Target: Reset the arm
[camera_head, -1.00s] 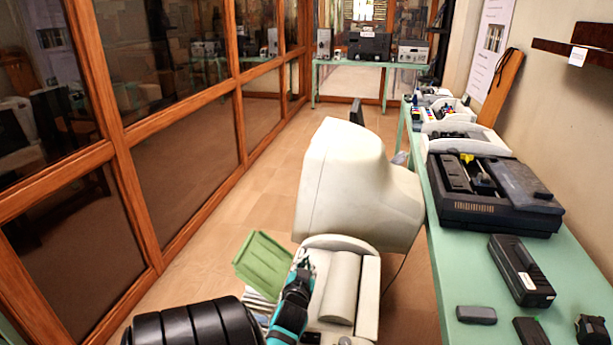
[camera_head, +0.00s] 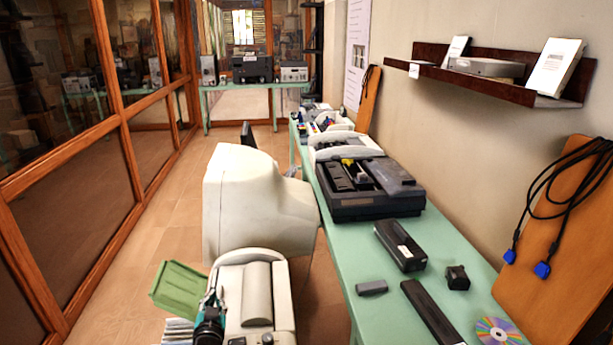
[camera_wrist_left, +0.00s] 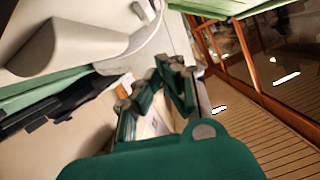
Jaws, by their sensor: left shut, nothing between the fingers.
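My left gripper (camera_head: 211,308), teal and black, shows at the bottom of the head view. It is beside the left edge of a white printer-like machine (camera_head: 276,300). In that view the machine's pale body is behind and above the fingers. Whether the gripper touches the machine cannot be told. My right gripper is in neither view.
A big cream monitor (camera_head: 245,205) stands behind the machine. A green tray (camera_head: 180,289) sticks out at its left. The green table (camera_head: 345,262) at right holds a black device (camera_head: 370,205) and smaller items. A dark shelf (camera_head: 480,82) juts from the wall. Floor (camera_head: 150,215) is open at left.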

